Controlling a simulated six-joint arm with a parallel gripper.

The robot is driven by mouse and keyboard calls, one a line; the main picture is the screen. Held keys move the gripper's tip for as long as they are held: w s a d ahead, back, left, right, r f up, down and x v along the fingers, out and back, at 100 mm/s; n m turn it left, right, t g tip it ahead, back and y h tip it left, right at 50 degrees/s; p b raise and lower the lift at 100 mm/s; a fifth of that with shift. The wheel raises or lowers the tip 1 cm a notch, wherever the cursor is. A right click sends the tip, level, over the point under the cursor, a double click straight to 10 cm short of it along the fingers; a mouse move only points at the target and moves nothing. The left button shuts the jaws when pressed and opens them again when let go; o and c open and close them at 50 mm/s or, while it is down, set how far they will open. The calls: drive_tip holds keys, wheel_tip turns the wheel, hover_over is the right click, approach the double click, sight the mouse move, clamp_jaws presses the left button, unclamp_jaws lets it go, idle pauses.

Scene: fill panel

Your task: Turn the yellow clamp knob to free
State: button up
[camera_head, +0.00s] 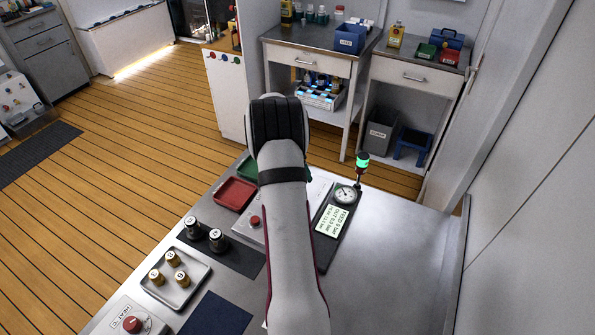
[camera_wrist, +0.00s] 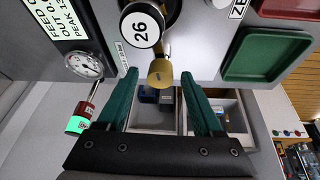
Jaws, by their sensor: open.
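The yellow clamp knob (camera_wrist: 160,73) shows in the wrist view at the fill panel, beside a dark cylinder with a white cap marked 26 (camera_wrist: 142,27). My gripper (camera_wrist: 159,77) is open, its two green fingers on either side of the knob in the picture. A gap shows on both sides, and I cannot tell how far the fingertips are from it in depth. In the head view, my arm hides the knob, the cylinder and my fingertips.
A gauge (camera_head: 345,194) and a green-lit lamp post (camera_head: 362,161) stand right of my arm. A red tray (camera_head: 235,193) lies to its left. Numbered dark cylinders (camera_head: 217,239) and a metal tray (camera_head: 190,292) with brass pieces are nearer. The bench's right side is clear.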

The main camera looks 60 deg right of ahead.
clamp_jaws()
drive_tip(key=shift+n, duration=0.3)
drive_tip(key=n+t, duration=0.1)
drive_tip(key=n, duration=0.2)
drive_tip(key=n+t, duration=0.1)
drive_tip(key=n, duration=0.2)
drive_tip(key=shift+s+t, duration=0.2)
drive_tip(key=shift+t, duration=0.2)
drive_tip(key=n+t, duration=0.1)
drive_tip(key=n, duration=0.2)
drive_tip(key=n+y, duration=0.1)
drive_tip(key=n, duration=0.2)
drive_tip(key=shift+s+t+y, duration=0.1)
drive_tip(key=shift+t+y, duration=0.2)
drive_tip(key=shift+t, duration=0.1)
drive_tip(key=shift+n, duration=0.3)
unclamp_jaws()
